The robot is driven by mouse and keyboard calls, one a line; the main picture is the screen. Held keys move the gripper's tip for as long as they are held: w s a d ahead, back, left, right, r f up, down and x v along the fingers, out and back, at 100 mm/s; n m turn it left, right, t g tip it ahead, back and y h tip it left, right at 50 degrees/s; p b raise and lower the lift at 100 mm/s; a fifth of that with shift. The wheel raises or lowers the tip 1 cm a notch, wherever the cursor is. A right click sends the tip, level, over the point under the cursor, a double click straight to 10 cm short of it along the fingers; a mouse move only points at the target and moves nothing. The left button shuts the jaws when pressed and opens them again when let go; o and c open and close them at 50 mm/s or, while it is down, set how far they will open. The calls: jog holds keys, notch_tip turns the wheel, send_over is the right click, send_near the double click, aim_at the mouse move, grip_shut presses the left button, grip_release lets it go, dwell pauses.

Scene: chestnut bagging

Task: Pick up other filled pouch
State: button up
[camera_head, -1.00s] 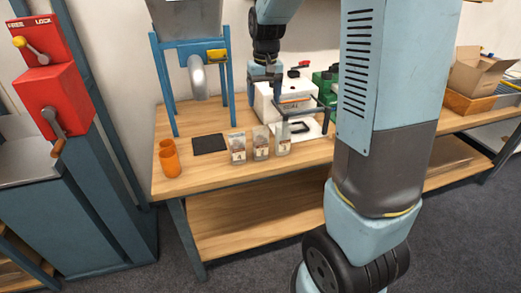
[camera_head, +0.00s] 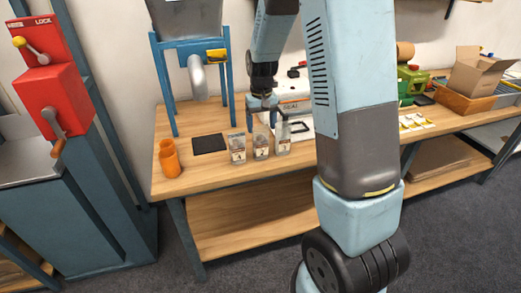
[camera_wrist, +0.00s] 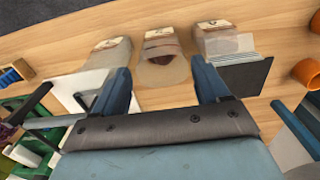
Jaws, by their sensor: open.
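Three clear pouches with pale labels stand in a row near the front edge of the wooden bench: the left pouch (camera_head: 237,150), the middle pouch (camera_head: 261,147) and the right pouch (camera_head: 283,139). In the wrist view the middle pouch (camera_wrist: 165,62) shows dark brown contents through its open mouth. The pouches on either side (camera_wrist: 103,55) (camera_wrist: 224,42) look paler, and their contents are unclear. My gripper (camera_head: 264,103) is above and behind the row, pointing down. In the wrist view its open fingers (camera_wrist: 164,82) straddle the line to the middle pouch, apart from it.
A white sealing machine (camera_head: 300,100) stands close behind the pouches, partly hidden by my arm. A dark mat (camera_head: 208,144), orange cups (camera_head: 169,160) and a blue stand (camera_head: 170,90) are to the left. A cardboard box (camera_head: 478,73) is far right.

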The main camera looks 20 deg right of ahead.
aim_at(261, 143)
jog(key=shift+w+a+f, duration=0.1)
jog(key=shift+f, duration=2.45)
jog(key=shift+c, duration=0.4)
jog(key=c, duration=1.1)
jog(key=shift+r, duration=0.1)
